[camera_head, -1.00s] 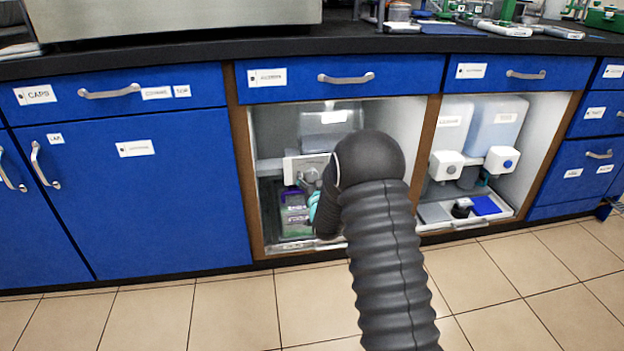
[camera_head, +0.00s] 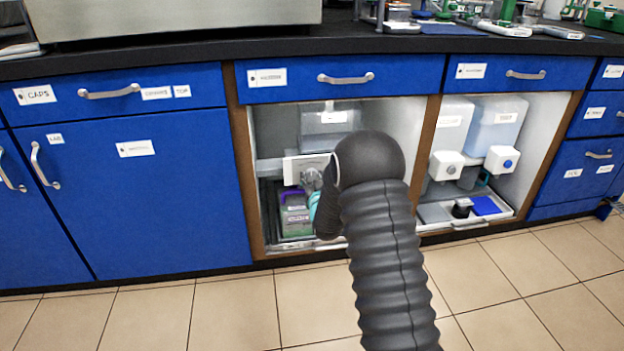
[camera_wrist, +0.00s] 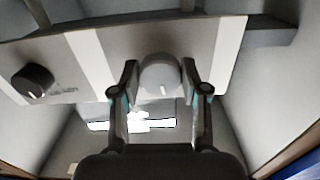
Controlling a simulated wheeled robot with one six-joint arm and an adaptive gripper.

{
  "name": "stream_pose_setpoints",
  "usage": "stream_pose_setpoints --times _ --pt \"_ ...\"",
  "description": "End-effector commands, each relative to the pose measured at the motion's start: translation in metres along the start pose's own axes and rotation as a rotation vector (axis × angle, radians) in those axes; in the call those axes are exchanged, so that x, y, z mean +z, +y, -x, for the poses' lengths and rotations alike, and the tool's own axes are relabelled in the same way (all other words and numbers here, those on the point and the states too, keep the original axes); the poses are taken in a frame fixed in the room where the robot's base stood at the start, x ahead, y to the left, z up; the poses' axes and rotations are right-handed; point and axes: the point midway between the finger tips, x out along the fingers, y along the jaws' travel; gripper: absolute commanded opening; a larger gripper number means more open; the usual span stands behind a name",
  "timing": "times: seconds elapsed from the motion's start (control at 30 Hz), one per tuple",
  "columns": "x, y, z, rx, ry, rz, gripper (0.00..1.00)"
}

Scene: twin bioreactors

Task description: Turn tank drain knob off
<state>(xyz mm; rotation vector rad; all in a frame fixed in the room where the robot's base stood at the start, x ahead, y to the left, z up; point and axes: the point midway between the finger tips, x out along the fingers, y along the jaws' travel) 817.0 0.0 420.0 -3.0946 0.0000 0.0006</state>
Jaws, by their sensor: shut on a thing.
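A pale round knob (camera_wrist: 160,76) sits on a light control panel (camera_wrist: 120,52) in the wrist view. Its small white mark points down in the picture. My gripper (camera_wrist: 160,84) has one finger on each side of the knob and is shut on it. A second, black knob (camera_wrist: 33,83) is on the same panel at the left, with a printed label beside it that is too small to read. In the head view my gripper (camera_head: 313,180) is at the white panel (camera_head: 296,170) inside the left open cabinet bay; my arm hides much of it and the knob.
A translucent tank (camera_head: 328,120) stands behind the panel. A box with a green-and-purple look (camera_head: 295,216) sits below it. Wooden posts (camera_head: 427,150) frame the bay. The right bay holds tanks (camera_head: 495,122) and white knob boxes (camera_head: 446,165). The tiled floor (camera_head: 200,315) is clear.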

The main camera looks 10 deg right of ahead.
Motion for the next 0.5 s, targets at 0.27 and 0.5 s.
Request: stream_pose_setpoints --times 0.27,0.5 --pt "-0.0006 0.0004 -0.0003 0.0 0.001 0.231 0.1" --pt "-0.0008 0.0006 -0.0003 0.0 0.002 0.424 0.1"
